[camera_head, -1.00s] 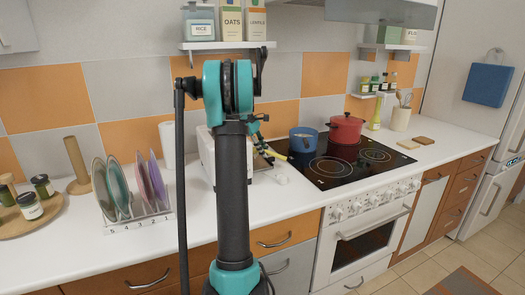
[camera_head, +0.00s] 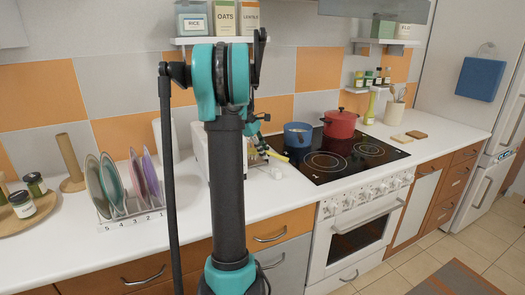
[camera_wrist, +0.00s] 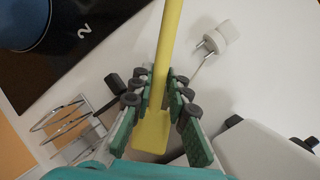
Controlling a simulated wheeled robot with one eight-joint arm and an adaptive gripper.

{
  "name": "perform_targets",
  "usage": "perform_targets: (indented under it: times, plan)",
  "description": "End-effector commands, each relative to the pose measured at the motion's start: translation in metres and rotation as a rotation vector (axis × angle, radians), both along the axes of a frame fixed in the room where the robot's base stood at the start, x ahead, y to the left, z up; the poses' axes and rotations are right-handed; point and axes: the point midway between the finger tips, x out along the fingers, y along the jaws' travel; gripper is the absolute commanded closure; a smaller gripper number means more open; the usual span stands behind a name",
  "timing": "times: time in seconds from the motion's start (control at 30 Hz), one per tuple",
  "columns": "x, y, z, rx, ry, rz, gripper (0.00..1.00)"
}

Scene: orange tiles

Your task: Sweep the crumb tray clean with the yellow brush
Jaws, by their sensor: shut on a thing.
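My gripper (camera_wrist: 160,95) is shut on the yellow brush (camera_wrist: 167,45), whose flat handle end shows between the green fingers. The brush runs up out of the top of the wrist view, so its bristles are not seen there. In the head view my gripper (camera_head: 257,143) is partly behind my arm, above the counter left of the stove, with a bit of the yellow brush (camera_head: 278,156) sticking out to the right. The white toaster (camera_head: 201,150) is mostly hidden by my arm; its body also shows in the wrist view (camera_wrist: 262,150). I cannot make out the crumb tray or crumbs.
A white plug (camera_wrist: 220,36) lies on the counter. A wire rack (camera_wrist: 72,125) is left of my fingers in the wrist view. A blue pot (camera_head: 299,134) and red pot (camera_head: 340,123) stand on the black hob (camera_head: 345,158). A plate rack (camera_head: 135,212) stands left.

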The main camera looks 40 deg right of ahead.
Motion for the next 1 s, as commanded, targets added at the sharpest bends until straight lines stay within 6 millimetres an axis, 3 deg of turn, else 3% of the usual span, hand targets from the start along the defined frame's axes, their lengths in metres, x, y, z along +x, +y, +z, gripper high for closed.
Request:
perform_targets:
  times: [0.6,1.0]
  plan:
    - [-0.036,0.009,-0.001,-0.001,-0.001,-0.001,1.00]
    - [-0.021,0.005,-0.002,0.000,0.000,0.001,1.00]
